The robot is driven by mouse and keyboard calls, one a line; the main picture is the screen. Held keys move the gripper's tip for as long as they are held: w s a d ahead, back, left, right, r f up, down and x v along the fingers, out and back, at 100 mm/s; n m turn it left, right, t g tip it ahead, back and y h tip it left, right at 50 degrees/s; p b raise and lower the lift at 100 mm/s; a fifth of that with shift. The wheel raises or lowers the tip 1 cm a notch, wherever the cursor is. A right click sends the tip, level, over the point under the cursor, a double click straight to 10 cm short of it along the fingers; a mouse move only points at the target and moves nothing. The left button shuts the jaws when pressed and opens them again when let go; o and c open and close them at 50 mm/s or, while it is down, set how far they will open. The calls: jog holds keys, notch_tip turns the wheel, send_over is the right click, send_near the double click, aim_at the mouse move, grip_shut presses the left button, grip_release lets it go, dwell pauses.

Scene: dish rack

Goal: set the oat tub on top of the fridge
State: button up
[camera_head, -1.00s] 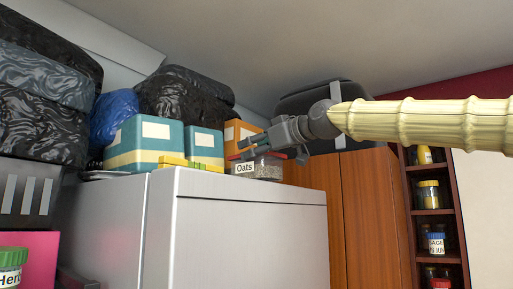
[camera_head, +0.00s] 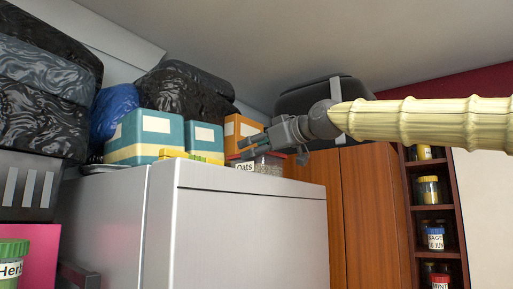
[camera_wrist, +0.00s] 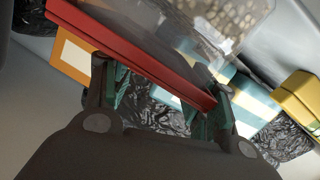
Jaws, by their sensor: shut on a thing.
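The oat tub (camera_head: 268,168) is a clear box with a red lid and a white "Oats" label. It appears over the right part of the top of the white fridge (camera_head: 250,235). Its lower edge is at or behind the fridge's front top edge, so I cannot tell whether it touches the top. My gripper (camera_head: 244,150) reaches in from the right and is shut on the tub. In the wrist view, my gripper's fingers (camera_wrist: 163,92) are at the red lid of the tub (camera_wrist: 225,25), and the oats show through the clear wall.
Two teal-and-cream boxes (camera_head: 150,135), a yellow item (camera_head: 176,155) and an orange box (camera_head: 240,128) stand left of and behind the tub. Black bags (camera_head: 186,92) are behind them. A wooden cabinet (camera_head: 370,215) and a jar shelf (camera_head: 430,215) are to the right.

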jog(key=shift+f, duration=0.2)
dwell(0.3)
jog(key=o, duration=1.5)
jog(key=shift+o, duration=0.2)
jog(key=shift+d, duration=0.1)
jog(key=v, duration=1.2)
jog(key=shift+c, duration=0.4)
grip_shut()
jog(key=shift+f, duration=0.15)
